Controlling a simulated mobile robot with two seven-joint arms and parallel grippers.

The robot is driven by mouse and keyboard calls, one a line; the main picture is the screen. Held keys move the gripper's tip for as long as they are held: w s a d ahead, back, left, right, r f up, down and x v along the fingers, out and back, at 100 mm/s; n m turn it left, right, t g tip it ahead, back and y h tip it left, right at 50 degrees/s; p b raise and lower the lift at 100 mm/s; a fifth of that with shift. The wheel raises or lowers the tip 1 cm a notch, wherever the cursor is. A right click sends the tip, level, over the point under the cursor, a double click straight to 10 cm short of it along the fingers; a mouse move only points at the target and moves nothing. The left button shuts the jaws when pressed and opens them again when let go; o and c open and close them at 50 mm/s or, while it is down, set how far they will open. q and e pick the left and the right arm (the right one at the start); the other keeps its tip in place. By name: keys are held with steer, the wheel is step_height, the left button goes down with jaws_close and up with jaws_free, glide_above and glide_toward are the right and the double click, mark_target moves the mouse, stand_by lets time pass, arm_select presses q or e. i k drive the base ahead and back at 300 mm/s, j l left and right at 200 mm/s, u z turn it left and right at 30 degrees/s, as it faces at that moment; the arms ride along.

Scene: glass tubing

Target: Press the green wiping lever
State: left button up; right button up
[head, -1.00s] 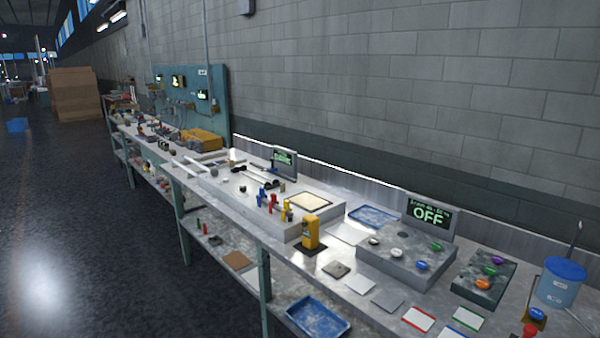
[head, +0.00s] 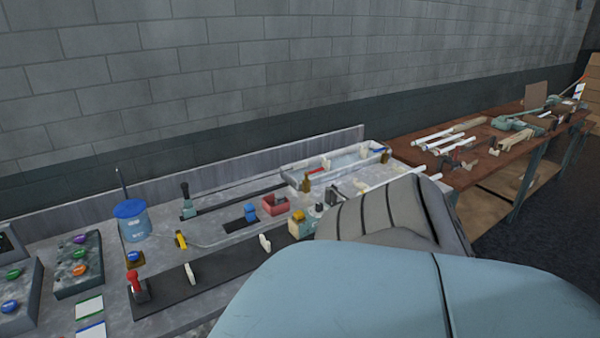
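No lever that is plainly green all over shows. A lever with a black handle and a grey-green base (head: 188,205) stands upright at the back of the bench, beside a long dark rail; I cannot tell whether it is the wiping lever. A red-handled lever (head: 135,284) stands at the front left on a black strip. Neither gripper is in view. A large pale blue and grey part, likely my own arm, fills the lower right and hides part of the bench.
A blue-lidded bucket (head: 133,222) stands at the left near button boxes (head: 78,268). A red bin (head: 275,204) and a pale tray (head: 345,165) lie towards the right. A brown table (head: 480,160) with white tubes continues the row. A block wall stands behind.

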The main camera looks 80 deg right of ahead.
mark_target(334, 190)
steer(key=z, duration=2.4)
